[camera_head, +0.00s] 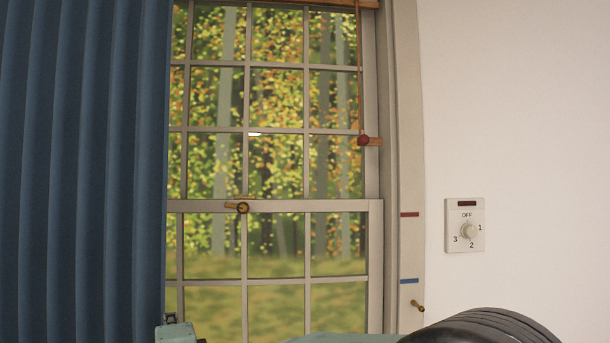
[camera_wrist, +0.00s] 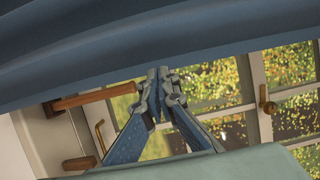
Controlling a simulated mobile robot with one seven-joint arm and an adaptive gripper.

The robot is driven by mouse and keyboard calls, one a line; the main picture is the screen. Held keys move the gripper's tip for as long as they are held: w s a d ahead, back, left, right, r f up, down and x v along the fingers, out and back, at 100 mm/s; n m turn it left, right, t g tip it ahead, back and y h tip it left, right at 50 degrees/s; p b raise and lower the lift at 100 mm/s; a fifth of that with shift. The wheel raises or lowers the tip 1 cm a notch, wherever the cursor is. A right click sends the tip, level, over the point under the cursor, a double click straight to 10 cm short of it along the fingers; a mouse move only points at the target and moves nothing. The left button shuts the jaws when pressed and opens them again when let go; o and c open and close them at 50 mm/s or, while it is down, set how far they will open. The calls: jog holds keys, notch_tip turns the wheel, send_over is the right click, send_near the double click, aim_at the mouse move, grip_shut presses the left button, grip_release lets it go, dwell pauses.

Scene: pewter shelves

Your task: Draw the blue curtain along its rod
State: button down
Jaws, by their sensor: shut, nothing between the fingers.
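The blue curtain (camera_head: 85,170) hangs in vertical folds at the left of the head view and covers that side of the window. It also fills the top of the wrist view (camera_wrist: 130,40). My gripper (camera_wrist: 158,75) shows in the wrist view with its fingertips together and nothing between them. Its tips overlap the curtain's edge in the picture; I cannot tell whether they touch it. I cannot make out the curtain rod with certainty.
The window (camera_head: 280,170) has a wooden latch (camera_head: 237,207). A cord with a red knob (camera_head: 363,141) hangs at its right. A brass-coloured knob (camera_head: 418,305) and a dial switch (camera_head: 465,226) are farther right. A wooden bar (camera_wrist: 85,101) lies left of my fingers in the wrist view.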

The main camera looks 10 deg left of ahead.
jog(key=shift+a, duration=0.1)
jog(key=s+a+p, duration=0.1)
jog(key=a, duration=0.3)
jog(key=s+a+p, duration=0.1)
jog(key=a, duration=0.3)
jog(key=s+a+p, duration=0.1)
jog(key=a, duration=0.4)
jog(key=shift+s, duration=0.4)
jog(key=shift+s+d+b, duration=0.35)
jog(key=shift+b, duration=0.1)
jog(key=b, duration=0.4)
send_near(104, 323)
jog(key=shift+d, duration=0.25)
